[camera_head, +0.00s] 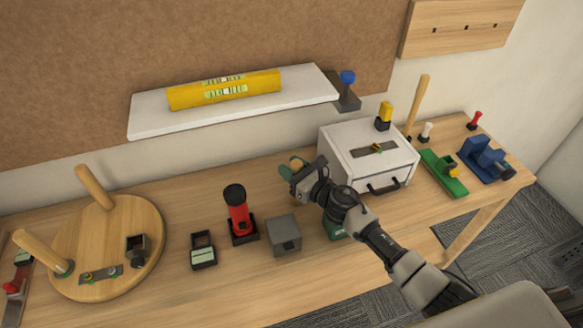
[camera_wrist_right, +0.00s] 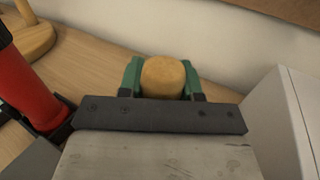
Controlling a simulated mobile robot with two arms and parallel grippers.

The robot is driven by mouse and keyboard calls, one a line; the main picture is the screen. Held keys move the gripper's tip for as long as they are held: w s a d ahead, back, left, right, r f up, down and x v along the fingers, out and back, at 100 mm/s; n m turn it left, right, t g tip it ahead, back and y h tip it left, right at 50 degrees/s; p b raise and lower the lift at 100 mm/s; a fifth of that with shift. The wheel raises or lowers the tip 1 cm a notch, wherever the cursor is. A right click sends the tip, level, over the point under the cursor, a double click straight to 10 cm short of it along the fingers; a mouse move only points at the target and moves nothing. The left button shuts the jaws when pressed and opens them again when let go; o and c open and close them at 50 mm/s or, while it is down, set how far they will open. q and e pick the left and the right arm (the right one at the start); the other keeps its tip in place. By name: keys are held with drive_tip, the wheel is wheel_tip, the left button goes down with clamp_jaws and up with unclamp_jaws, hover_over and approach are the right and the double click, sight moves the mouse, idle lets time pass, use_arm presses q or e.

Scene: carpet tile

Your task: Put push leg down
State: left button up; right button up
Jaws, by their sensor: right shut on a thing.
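My right gripper (camera_head: 293,167) is over the table between the red flashlight-like item and the white box. In the wrist view its green-tipped fingers (camera_wrist_right: 162,84) are shut on both sides of a wooden leg (camera_wrist_right: 163,77), whose rounded end faces the camera. The rest of this leg is hidden. A round wooden seat (camera_head: 125,250) lies at the left with two wooden legs (camera_head: 95,187) standing up from it. My left gripper is out of view.
The white box (camera_head: 330,150) stands just right of my gripper. A red-and-black item (camera_head: 239,214), a grey block (camera_head: 284,235) and a small black holder (camera_head: 203,250) stand to the left. A white shelf (camera_head: 150,122) with a yellow level (camera_head: 190,95) is above. Green and blue tools (camera_head: 485,158) are at the right.

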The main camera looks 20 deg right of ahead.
drive_tip(key=shift+f, duration=0.1)
drive_tip(key=o, duration=1)
drive_tip(key=shift+r, duration=0.25)
drive_tip(key=b+v, duration=0.1)
drive_tip(key=v, duration=0.6)
drive_tip(key=shift+s+b, duration=0.25)
drive_tip(key=shift+b, duration=0.05)
drive_tip(key=shift+d, duration=0.1)
